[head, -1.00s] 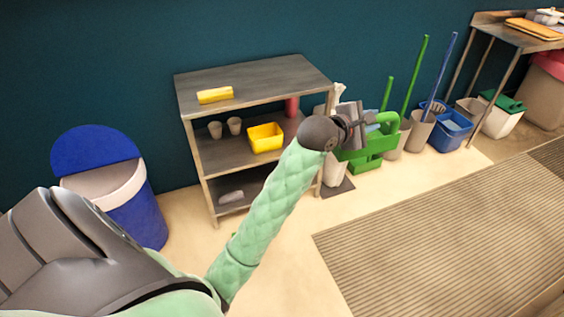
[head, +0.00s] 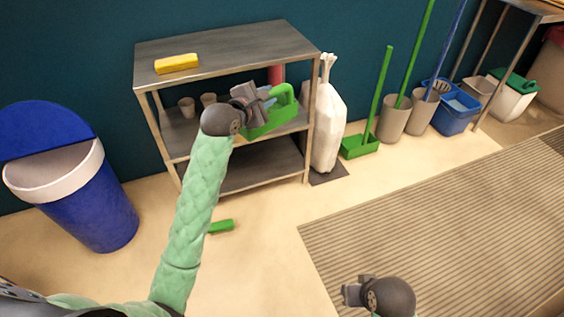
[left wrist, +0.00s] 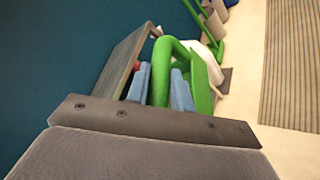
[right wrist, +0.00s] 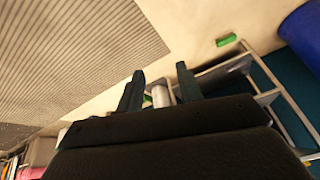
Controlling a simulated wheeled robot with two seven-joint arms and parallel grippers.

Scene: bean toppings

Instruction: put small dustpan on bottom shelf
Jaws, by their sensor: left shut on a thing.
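My left gripper (head: 264,99) is shut on the handle of the small green dustpan (head: 270,122). It holds the dustpan in front of the shelf unit's middle level. In the left wrist view the handle passes between the blue fingers (left wrist: 161,85), and the pan (left wrist: 203,82) is beside them. The bottom shelf (head: 265,165) shows below the dustpan; my arm hides its left part. My right gripper (head: 352,292) is low over the floor. In the right wrist view its fingers (right wrist: 160,88) are apart and empty, pointing towards the shelf unit.
A yellow block (head: 177,64) lies on the top shelf; cups (head: 187,106) stand on the middle one. A green piece (head: 221,227) lies on the floor before the unit. A blue bin (head: 90,205) stands left, a white bag (head: 329,120) and a long-handled green dustpan (head: 360,146) right.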

